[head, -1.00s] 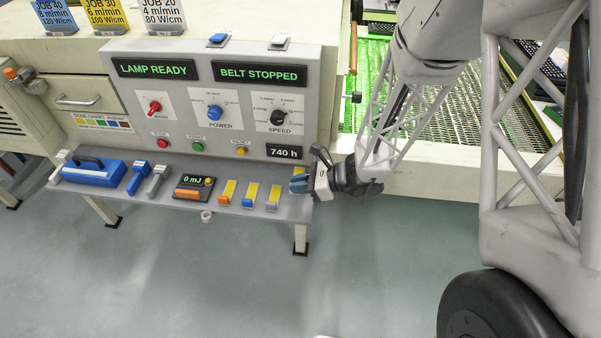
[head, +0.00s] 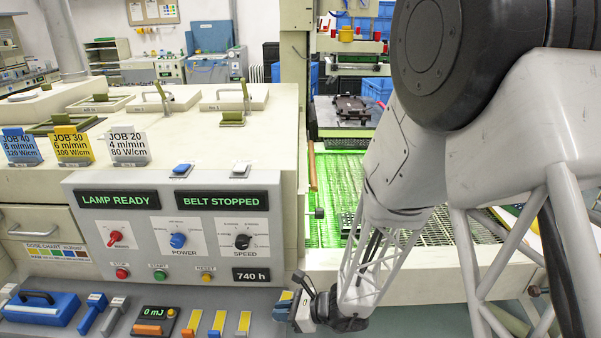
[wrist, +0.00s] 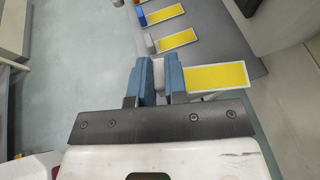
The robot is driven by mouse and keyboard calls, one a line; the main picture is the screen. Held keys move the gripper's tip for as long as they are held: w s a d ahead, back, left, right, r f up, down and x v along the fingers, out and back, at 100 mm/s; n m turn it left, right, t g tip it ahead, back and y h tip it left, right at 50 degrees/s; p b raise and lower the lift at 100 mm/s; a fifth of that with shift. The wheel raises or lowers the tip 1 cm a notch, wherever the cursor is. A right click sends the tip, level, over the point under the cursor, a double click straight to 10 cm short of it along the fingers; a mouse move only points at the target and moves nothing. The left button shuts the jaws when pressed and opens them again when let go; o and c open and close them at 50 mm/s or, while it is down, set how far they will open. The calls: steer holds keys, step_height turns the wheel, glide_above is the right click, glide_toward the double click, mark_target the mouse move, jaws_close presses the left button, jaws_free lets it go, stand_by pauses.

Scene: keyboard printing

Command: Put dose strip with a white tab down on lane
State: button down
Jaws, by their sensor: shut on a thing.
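My gripper (head: 293,307) is at the right end of the grey shelf under the control panel. In the wrist view its blue fingers (wrist: 156,82) are shut on the white tab (wrist: 158,72) of a dose strip. The strip's yellow face (wrist: 217,78) points out to the right of the fingers. In the head view only a small part of this strip shows. The green-lit mesh belt (head: 340,195) lies behind and to the right of the gripper. I cannot tell any separate lane marked on it.
Dose strips with an orange tab (head: 192,322), a blue tab (head: 217,322) and a grey tab (head: 243,322) lie on the shelf, left of my gripper. A meter reading 0 mJ (head: 155,318) and a blue tool (head: 42,308) lie farther left. The panel reads BELT STOPPED (head: 240,201).

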steer(key=w+d+r+m+t+h, duration=0.2)
steer(key=w+d+r+m+t, duration=0.1)
steer(key=w+d, duration=0.8)
steer(key=w+d+r+m+t+h, duration=0.1)
steer(key=w+d+r+m+t, duration=0.15)
steer(key=w+d, duration=0.8)
steer(key=w+d+r+m+t+h, duration=0.2)
steer(key=w+d+r, duration=0.2)
steer(key=w+d, duration=0.7)
steer(key=w+a+f+m+t+h, duration=0.1)
steer(key=w+f+m+h, duration=0.2)
steer(key=w, duration=0.9)
steer(key=w+a+f+m+t+h, duration=0.1)
steer(key=w+m+h, duration=0.4)
steer(key=w, duration=0.7)
steer(key=shift+w+a+f+t, duration=0.3)
steer(key=shift+f+t, duration=0.25)
steer(key=shift+f, duration=0.55)
steer(key=shift+s+a, duration=0.1)
steer(key=shift+s, duration=0.15)
